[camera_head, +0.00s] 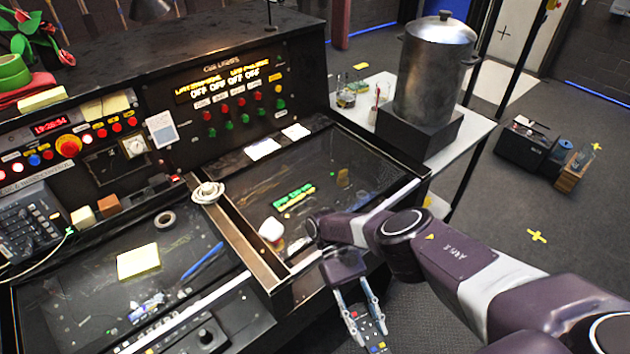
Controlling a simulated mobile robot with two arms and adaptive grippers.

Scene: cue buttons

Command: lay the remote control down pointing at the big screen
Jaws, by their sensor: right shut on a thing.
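My right gripper (367,322) hangs low at the bottom centre, in front of the console's front edge. It is shut on the remote control (371,326), a dark bar with small coloured buttons, held between the two fingers with its lower end near the bottom of the picture. The floor shows beneath it. No large upright screen can be made out; the console has a small lit cue-lights display (222,85). My left gripper is not in view.
The console's right glass-topped bay (345,170) holds small loose items, with bare room around them. The left bay holds a yellow note pad (138,261) and a blue pen (203,262). A large metal pot (433,75) stands on a dark block on the white side table (470,133).

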